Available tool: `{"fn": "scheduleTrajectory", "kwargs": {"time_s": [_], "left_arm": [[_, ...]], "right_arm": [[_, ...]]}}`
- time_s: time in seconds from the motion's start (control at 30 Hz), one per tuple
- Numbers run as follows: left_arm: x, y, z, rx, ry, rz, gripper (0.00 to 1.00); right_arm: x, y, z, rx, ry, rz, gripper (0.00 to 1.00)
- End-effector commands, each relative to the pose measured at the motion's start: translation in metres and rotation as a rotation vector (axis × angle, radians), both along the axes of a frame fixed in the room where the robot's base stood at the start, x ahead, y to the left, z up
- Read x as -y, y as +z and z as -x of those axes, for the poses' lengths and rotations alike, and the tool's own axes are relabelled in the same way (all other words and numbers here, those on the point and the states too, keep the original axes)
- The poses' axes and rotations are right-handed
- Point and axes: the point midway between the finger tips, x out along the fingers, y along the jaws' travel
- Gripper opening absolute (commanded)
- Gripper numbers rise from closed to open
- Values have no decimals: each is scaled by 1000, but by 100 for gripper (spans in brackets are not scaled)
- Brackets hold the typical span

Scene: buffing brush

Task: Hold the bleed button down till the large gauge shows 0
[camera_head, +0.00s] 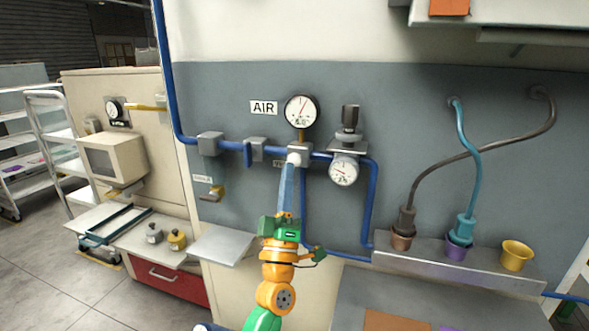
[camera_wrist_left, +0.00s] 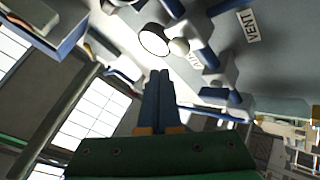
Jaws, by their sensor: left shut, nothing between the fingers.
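The large gauge (camera_head: 301,111) is on the grey wall beside the AIR sign (camera_head: 264,107). Its red needle points up and slightly right, off a reading I cannot make out. Below it, a pale block (camera_head: 299,154) sits on the blue pipe. My left gripper (camera_head: 290,168) is shut and empty, its long blue fingers pointing up with their tips at or just in front of this block. The bleed button is not clearly visible; the fingertips may cover it. In the left wrist view, the shut fingers (camera_wrist_left: 160,76) point toward a round pale part. My right gripper is out of view.
A smaller gauge (camera_head: 343,170) with a black-knobbed regulator (camera_head: 350,121) is right of the block. Blue pipes run along the wall. A shelf (camera_head: 455,268) with hoses and cups is at right. A grey ledge (camera_head: 222,244) is left of my arm.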

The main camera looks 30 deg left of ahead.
Motion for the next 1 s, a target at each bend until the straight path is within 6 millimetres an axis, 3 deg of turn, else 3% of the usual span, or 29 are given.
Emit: {"fn": "scheduleTrajectory", "kwargs": {"time_s": [0.27,1.0], "left_arm": [[-4,-1,-18,0,0,0,0],[-4,0,-18,0,0,0,0]], "right_arm": [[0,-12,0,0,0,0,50],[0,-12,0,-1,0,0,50]]}}
